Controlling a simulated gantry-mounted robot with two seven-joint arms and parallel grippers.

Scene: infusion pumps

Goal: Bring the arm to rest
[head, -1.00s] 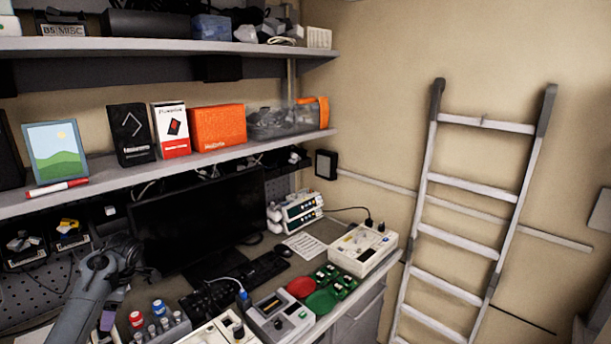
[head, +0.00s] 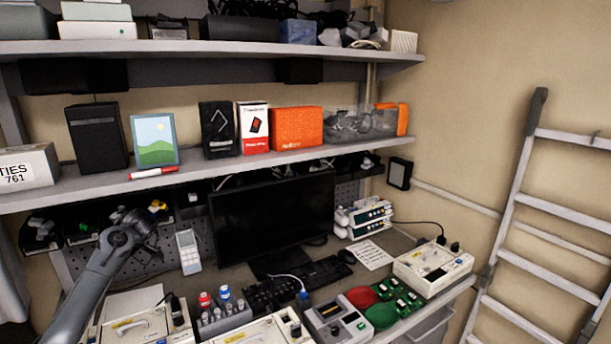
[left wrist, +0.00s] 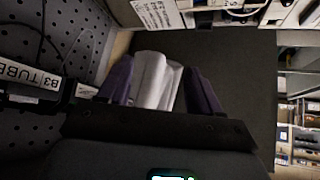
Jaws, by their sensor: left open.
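My left arm comes in from the lower left in the head view. Its gripper end (head: 145,228) is raised in front of the bins and pegboard, left of the monitor; its fingers are hard to make out there. In the left wrist view the two purple fingers of my left gripper (left wrist: 160,78) stand apart. A pale grey rounded thing (left wrist: 155,80) shows between them; I cannot tell what it is or whether it touches them. My right gripper is in neither view. Stacked white-and-blue infusion pumps (head: 362,217) stand on the desk right of the monitor.
A monitor (head: 272,222) and keyboard (head: 300,283) are on the desk. A white handheld device (head: 188,252) is close right of my left gripper. A rack of capped bottles (head: 222,312) and several white boxed instruments line the front. A loaded shelf (head: 215,177) runs above.

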